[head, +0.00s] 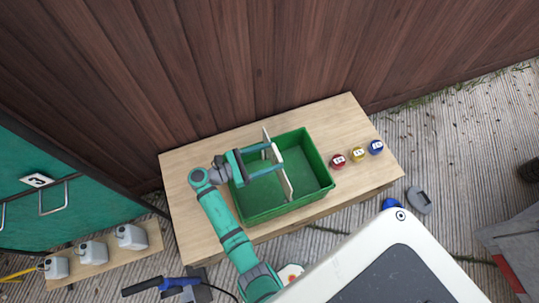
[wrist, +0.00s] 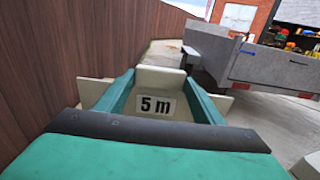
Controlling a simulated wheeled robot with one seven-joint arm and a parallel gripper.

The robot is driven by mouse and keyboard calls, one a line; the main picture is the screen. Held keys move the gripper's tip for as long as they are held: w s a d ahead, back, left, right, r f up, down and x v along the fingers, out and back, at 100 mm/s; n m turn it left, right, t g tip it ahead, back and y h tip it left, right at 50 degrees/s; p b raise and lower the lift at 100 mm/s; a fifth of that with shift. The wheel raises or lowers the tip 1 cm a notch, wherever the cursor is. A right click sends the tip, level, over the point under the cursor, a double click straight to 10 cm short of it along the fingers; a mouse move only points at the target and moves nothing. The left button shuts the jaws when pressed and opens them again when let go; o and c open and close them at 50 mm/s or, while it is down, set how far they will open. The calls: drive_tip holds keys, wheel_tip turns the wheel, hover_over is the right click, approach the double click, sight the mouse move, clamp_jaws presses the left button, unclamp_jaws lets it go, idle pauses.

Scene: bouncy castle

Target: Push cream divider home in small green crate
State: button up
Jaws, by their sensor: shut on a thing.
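The small green crate (head: 318,165) stands open on a wooden table. The cream divider (head: 285,178) stands across the crate's inside, right of its middle, with its far end rising above the far rim. In the wrist view the divider (wrist: 152,106) carries a "5 m" label and lies between my teal fingers. My gripper (head: 273,150) reaches over the crate from the left and is shut on the divider. The divider's lower edge and any slots are hidden, so I cannot tell how deep it sits.
A wooden fence (head: 210,60) rises behind. White containers (head: 131,237) stand on a low board at lower left. The table's left side is clear.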

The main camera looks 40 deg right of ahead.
sight(281, 170)
wheel_tip(281, 170, down, 12)
drive_tip(key=shift+f, duration=0.2)
idle(4.1)
drive_tip(key=o, duration=1.2)
drive_tip(key=shift+o, duration=0.2)
drive_tip(key=s+r, duration=0.1)
drive_tip(key=r, duration=0.2)
drive_tip(key=s+a+r, duration=0.1)
drive_tip(key=s+r, duration=0.1)
drive_tip(key=r, duration=0.1)
drive_tip(key=s+a+r, duration=0.1)
drive_tip(key=r, duration=0.1)
drive_tip(key=shift+s+a+r, duration=0.15)
drive_tip(key=shift+a+r, duration=0.05)
drive_tip(key=shift+r, duration=0.2)
drive_tip(key=s+a+r, duration=0.4)
drive_tip(key=s, duration=0.3)
drive_tip(key=shift+s+a+r, duration=0.15)
drive_tip(key=shift+s, duration=0.25)
drive_tip(key=shift+s, duration=0.1)
